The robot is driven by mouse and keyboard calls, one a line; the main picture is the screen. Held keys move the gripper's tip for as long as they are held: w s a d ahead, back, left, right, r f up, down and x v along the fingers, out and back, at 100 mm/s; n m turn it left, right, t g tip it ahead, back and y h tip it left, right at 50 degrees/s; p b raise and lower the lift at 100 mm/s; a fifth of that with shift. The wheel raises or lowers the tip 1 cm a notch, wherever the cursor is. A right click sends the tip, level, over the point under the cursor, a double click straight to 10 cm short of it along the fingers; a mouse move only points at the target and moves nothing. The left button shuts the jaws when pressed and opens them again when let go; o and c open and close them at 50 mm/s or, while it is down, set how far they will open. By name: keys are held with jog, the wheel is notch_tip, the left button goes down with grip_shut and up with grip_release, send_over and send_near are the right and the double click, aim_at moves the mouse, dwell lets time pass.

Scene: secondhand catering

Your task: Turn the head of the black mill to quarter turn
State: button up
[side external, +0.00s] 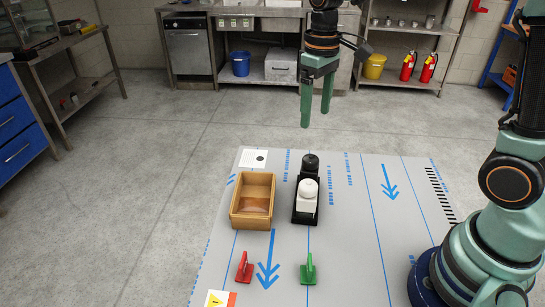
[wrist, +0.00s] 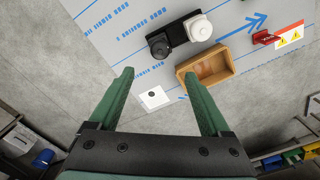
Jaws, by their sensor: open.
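The black mill (side external: 310,163) stands at the far end of a black stand, with a white mill (side external: 307,195) beside it on the near end. In the wrist view the black mill (wrist: 159,47) is left of the white mill (wrist: 199,28), beyond my fingertips. My gripper (side external: 317,123) is open and empty, high above the far edge of the grey board and apart from both mills. Its two green fingers point down in the side view. In the wrist view my gripper (wrist: 158,73) shows its fingers spread wide. I cannot tell how the black mill's head is turned.
A wooden box (side external: 238,217) sits left of the black stand (side external: 301,219). A red clamp-like piece (side external: 244,268) and a green one (side external: 308,270) lie nearer. The grey board (side external: 350,260) is clear on its right side. A white square with a black dot (side external: 248,158) marks its far left.

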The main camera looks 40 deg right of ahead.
aim_at(311, 157)
notch_tip(311, 157, down, 12)
jog(key=n, duration=0.4)
dwell(0.5)
grip_shut()
jog(key=shift+m, duration=0.3)
grip_release()
